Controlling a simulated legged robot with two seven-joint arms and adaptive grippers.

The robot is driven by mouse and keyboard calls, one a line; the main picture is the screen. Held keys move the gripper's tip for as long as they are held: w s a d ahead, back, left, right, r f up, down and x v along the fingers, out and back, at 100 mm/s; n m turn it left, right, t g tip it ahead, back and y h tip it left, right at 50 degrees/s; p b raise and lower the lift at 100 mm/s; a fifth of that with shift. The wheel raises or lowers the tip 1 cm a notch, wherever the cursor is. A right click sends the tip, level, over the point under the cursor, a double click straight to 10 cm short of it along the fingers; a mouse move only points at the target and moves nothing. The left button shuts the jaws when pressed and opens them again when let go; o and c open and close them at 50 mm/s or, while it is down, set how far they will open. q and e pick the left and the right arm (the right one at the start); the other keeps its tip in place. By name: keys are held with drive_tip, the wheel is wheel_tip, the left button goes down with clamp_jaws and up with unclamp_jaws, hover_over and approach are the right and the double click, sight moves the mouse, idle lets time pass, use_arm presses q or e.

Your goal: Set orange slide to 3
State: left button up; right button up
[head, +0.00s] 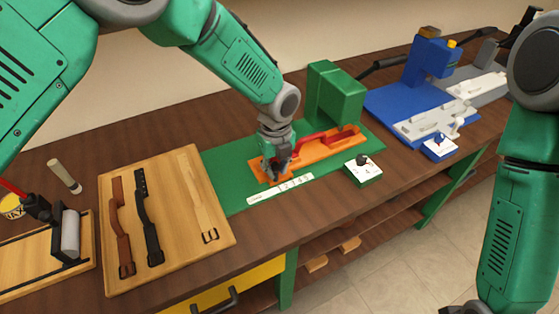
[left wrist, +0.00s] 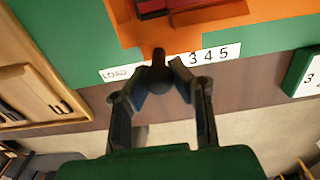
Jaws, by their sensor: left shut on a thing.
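The orange slide (head: 262,168) lies on the green base (head: 225,165) in the middle of the table, with a red part on top. A white scale strip (head: 280,189) marked LOAD and numbers runs along its front. My left gripper (head: 275,173) is at the slide's left front. In the left wrist view, my left gripper (left wrist: 157,74) is shut on the slide's dark knob (left wrist: 158,56). The knob stands between LOAD and 3 and hides the numbers there. The slide (left wrist: 185,34) also shows behind it. My right gripper shows only as a dark bit at the bottom right edge.
A green block (head: 335,95) stands behind the slide. A white-topped dial box (head: 363,169) sits to its right. A wooden board (head: 165,220) with straps lies left. A blue station (head: 430,62) stands back right. Table is clear in front of the strip.

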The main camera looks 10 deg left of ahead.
use_arm(q)
drive_tip(key=o, duration=0.9)
drive_tip(key=shift+a, duration=0.1)
drive_tip(key=shift+r, duration=0.1)
drive_tip(key=shift+r+p, duration=2.4)
drive_tip(key=shift+r, duration=0.6)
drive_tip(key=shift+f, duration=0.1)
